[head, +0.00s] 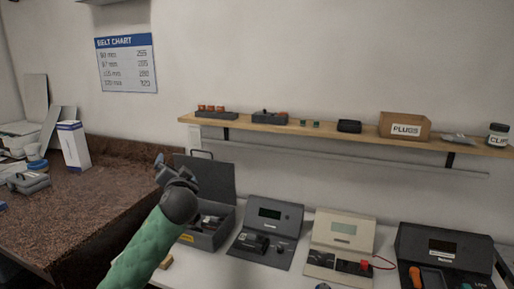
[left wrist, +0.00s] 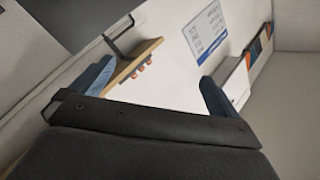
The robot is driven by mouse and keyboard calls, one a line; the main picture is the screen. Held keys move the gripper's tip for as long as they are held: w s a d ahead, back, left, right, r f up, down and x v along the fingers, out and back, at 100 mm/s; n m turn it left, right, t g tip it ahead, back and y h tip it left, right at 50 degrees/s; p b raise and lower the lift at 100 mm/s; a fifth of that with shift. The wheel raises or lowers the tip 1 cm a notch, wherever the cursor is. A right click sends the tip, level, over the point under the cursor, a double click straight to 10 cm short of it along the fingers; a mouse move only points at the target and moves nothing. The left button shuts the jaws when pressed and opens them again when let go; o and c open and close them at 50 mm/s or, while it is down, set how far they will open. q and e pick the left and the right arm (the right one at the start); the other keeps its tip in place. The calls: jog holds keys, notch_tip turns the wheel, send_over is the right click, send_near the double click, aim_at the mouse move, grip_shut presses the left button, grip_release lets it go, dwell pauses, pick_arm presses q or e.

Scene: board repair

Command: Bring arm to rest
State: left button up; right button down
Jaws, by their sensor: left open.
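My left arm comes in from the lower left of the head view in a green sleeve. Its dark left gripper (head: 162,170) is raised in front of the open dark case (head: 206,222) and the brown counter's right end. In the left wrist view the two blue-grey fingers of the left gripper (left wrist: 150,85) stand wide apart with nothing between them. Past them are the wall, the belt chart (left wrist: 204,32) and part of the shelf. My right gripper is in neither view.
A wooden shelf (head: 350,135) on the wall holds small parts, a PLUGS box (head: 404,127) and a jar (head: 497,135). Below, a white bench holds several testers, including a dark one (head: 268,230) and a beige one (head: 341,240). A white carton (head: 73,145) stands on the brown counter (head: 100,195).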

pick_arm(q)
jog(key=s+d+f+g+h+p, duration=0.1)
jog(key=s+d+f+g+h, duration=0.25)
jog(key=s+f, duration=0.75)
jog(key=s+d+f+g+h, duration=0.4)
jog(key=s+f, duration=0.4)
jog(key=f, duration=0.5)
jog(key=s+f+n+g, duration=0.1)
jog(key=s+f+g, duration=0.1)
jog(key=s+f, duration=0.5)
jog(key=s+d+f+n+g+p, duration=0.1)
jog(key=s+f+g, duration=0.2)
jog(key=s+f, duration=0.4)
jog(key=s+d+f+n+g+p, duration=0.1)
jog(key=s+f, duration=0.6)
jog(key=s, duration=1)
jog(key=shift+s+d+g, duration=0.2)
jog(key=shift+g, duration=0.55)
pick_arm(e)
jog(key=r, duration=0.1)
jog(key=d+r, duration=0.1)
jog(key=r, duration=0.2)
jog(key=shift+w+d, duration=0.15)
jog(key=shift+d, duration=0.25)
